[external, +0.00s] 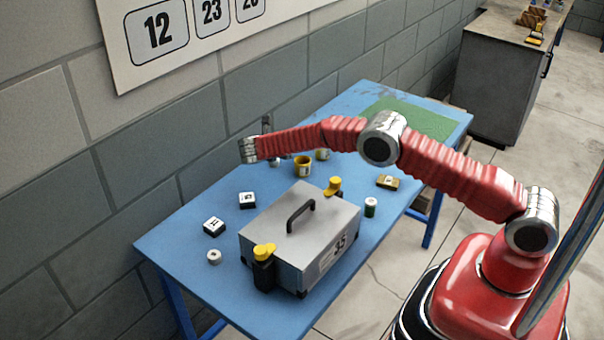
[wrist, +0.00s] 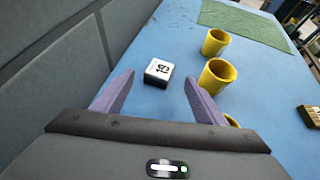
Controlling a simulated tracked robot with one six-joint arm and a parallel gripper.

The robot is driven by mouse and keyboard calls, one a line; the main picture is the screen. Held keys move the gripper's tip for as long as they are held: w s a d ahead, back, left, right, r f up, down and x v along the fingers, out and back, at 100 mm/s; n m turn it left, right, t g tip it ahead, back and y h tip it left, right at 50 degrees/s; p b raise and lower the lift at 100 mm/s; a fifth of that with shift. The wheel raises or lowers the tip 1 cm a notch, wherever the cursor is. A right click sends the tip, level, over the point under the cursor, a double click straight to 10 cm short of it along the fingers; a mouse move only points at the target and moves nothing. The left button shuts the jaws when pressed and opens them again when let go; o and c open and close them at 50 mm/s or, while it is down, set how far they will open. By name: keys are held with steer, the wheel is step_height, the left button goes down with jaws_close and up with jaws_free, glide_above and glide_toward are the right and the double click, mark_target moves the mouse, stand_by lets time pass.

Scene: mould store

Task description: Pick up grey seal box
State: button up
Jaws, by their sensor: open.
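My gripper (wrist: 159,77) is open and empty in the wrist view, its two fingers spread on either side. A small box (wrist: 158,72) with a pale grey-white top, black marking and dark sides lies on the blue table just beyond and between the fingertips, apart from them as far as I can tell. It fits the seal box best, but I cannot be sure of its colour. In the external view this box seems hidden behind my arm. Two similar small boxes, one marked 11 (external: 214,226) and one nearer the arm (external: 247,200), lie on the table.
Yellow cups (wrist: 214,77) stand right of the box. A large grey case (external: 270,222) with a black handle and yellow knobs takes up the front of the blue table (external: 180,262). A green mat (external: 418,118) lies at the far end. The block wall (wrist: 50,60) is close on the left.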

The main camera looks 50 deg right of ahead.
steer(key=shift+x, duration=2.35)
steer(key=shift+d+r, duration=0.1)
steer(key=shift+c, duration=0.4)
steer(key=c, duration=1.2)
